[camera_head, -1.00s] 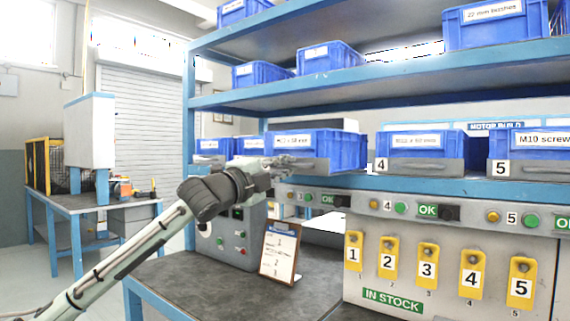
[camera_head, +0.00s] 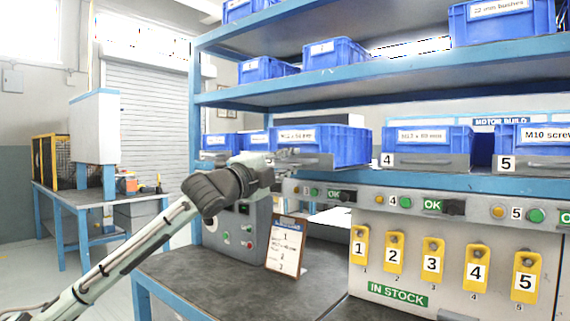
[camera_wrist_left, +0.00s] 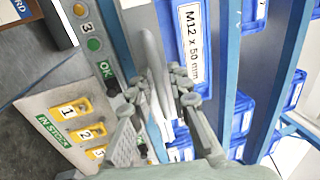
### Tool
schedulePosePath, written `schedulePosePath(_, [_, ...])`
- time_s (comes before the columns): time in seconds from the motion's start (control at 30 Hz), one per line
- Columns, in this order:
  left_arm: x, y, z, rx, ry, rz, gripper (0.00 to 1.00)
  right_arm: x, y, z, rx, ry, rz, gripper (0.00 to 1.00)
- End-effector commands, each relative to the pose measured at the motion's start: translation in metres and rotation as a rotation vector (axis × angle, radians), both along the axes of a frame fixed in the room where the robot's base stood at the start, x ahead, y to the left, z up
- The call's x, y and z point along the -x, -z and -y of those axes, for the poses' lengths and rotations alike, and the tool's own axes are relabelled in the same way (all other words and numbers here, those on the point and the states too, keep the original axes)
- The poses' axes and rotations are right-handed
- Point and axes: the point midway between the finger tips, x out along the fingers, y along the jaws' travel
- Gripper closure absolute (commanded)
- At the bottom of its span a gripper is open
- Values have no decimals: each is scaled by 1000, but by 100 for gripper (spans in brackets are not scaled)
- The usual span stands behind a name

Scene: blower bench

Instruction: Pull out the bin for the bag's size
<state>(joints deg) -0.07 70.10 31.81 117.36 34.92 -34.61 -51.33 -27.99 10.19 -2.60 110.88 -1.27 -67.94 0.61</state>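A blue bin (camera_head: 350,146) sits in a grey tray on the middle shelf, left of bin 4. Its label reads M12 x 50 mm in the left wrist view (camera_wrist_left: 192,45). My left gripper (camera_head: 287,158) is at the front of this tray. In the left wrist view, the fingers (camera_wrist_left: 167,88) are drawn close together on either side of the tray's grey front handle (camera_wrist_left: 150,50) and look shut on it. Bin 4 (camera_head: 430,138) and bin 5 (camera_head: 535,137), labelled M10 screw, stand to the right. I see no bag. My right gripper is out of view.
Below the shelf is a panel with lamps, OK signs and yellow numbered tags (camera_head: 432,262) above an IN STOCK sign (camera_head: 397,294). A clipboard (camera_head: 286,245) leans on the dark bench (camera_head: 215,285). More blue bins (camera_head: 335,53) fill the upper shelf.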

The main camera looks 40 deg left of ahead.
Motion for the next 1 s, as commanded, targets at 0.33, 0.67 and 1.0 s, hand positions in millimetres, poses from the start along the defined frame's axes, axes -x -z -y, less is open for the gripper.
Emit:
schedulePosePath(0.33, [47, 12, 6, 6, 2, -1, 82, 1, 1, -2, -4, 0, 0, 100])
schedulePosePath(0.67, [106, 22, 12, 2, -1, 0, 82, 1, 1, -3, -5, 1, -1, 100])
schedulePosePath(1.0, [116, 24, 13, -1, 1, -1, 82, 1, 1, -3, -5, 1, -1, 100])
